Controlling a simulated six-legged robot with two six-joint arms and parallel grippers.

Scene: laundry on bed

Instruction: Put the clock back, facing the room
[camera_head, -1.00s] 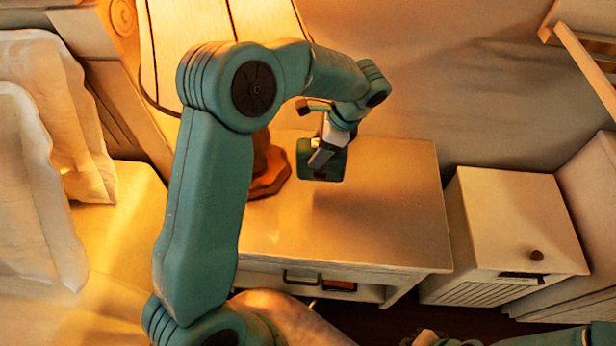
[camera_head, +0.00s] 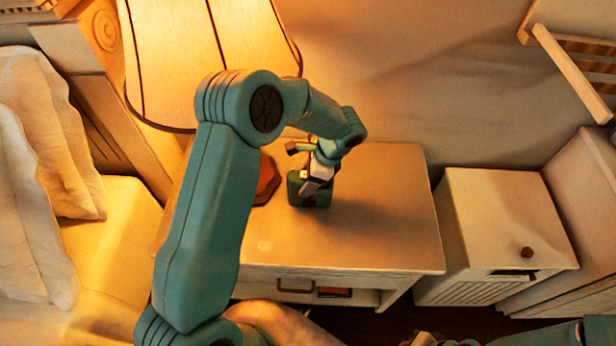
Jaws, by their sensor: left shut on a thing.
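The clock (camera_head: 296,191) is a small dark green box at the back middle of the nightstand (camera_head: 390,235), just right of the lamp's foot. My left gripper (camera_head: 313,183) comes down on it from above and is shut on it. The clock looks upright, at or very close to the nightstand top. Its face is not clear, so I cannot tell which way it points. My right gripper does not show; only part of an arm lies along the bottom right edge.
The lamp (camera_head: 215,50) with a lit shade stands at the nightstand's left, close to my left arm. A white cabinet (camera_head: 500,215) stands to the right. The bed with pillows (camera_head: 45,150) is at the left. The nightstand's right half is clear.

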